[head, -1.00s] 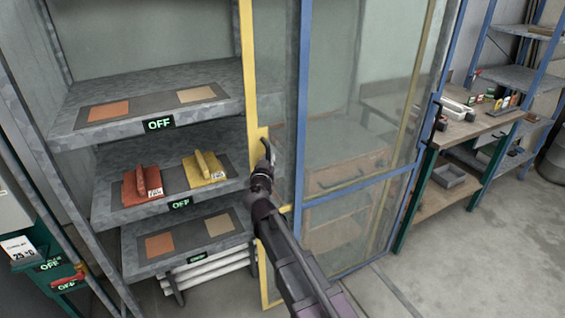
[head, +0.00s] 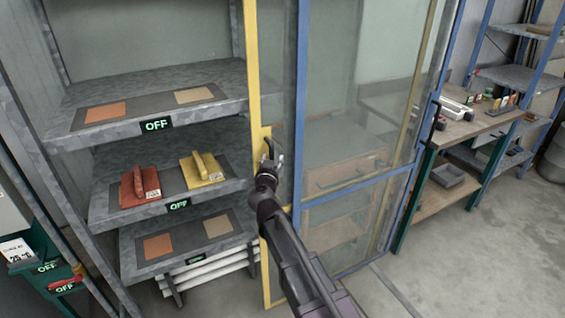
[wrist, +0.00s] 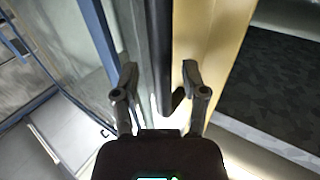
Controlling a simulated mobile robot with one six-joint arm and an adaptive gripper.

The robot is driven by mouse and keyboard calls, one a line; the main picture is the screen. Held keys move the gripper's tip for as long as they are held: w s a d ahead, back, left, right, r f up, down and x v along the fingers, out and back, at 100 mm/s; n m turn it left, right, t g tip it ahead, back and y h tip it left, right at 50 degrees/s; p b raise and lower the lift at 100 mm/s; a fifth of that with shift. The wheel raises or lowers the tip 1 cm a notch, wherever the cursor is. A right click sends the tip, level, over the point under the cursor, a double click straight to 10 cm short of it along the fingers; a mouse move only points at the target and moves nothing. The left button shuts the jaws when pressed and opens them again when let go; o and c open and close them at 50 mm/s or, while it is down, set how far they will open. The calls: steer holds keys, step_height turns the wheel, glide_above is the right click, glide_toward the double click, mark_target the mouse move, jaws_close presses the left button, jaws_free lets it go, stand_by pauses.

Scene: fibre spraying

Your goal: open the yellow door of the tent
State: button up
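The tent's yellow door frame (head: 252,80) stands upright in the head view, between the grey shelves and the blue-framed glass panel. It also shows as a broad yellow strip in the wrist view (wrist: 222,35). A dark bar handle (wrist: 160,55) runs along the door beside the yellow strip in the wrist view. My gripper (wrist: 158,82) has its two fingers apart, with the handle between them; I see a gap on each side. In the head view my gripper (head: 270,160) is at the yellow frame's mid height, and it hides part of the handle.
A blue-framed glass panel (head: 345,188) stands just right of the yellow frame. Grey shelves (head: 110,215) with a red block (head: 139,187) and a yellow block (head: 203,171) are at left. A workbench (head: 452,135) stands at right. Floor (head: 470,250) is clear at lower right.

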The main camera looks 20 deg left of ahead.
steer(key=shift+s, duration=0.1)
steer(key=v, duration=1.1)
steer(key=shift+s, duration=0.4)
steer(key=shift+d, duration=0.1)
steer(key=w+d+f+m+g+h+p, duration=0.1)
steer(key=w+d+f+m+g+h, duration=0.15)
steer(key=d, duration=0.75)
steer(key=w+d+f+m+g+h+p, duration=0.1)
steer(key=w+d+f+g+h, duration=0.2)
steer(key=d, duration=0.7)
steer(key=w+d+f+m+g+h+p, duration=0.1)
steer(key=w+d+f+h, duration=0.2)
steer(key=d, duration=0.7)
steer(key=s+d+f+g+y+p, duration=0.1)
steer(key=s+d+f+g, duration=0.1)
steer(key=s+d+g, duration=0.3)
steer(key=s+d+f+n+g+y+p, duration=0.1)
steer(key=s+d+g, duration=0.4)
steer(key=d, duration=0.9)
steer(key=shift+s+f+g+y, duration=0.35)
steer(key=shift+s+f+y, duration=0.3)
steer(key=shift+s+f, duration=0.25)
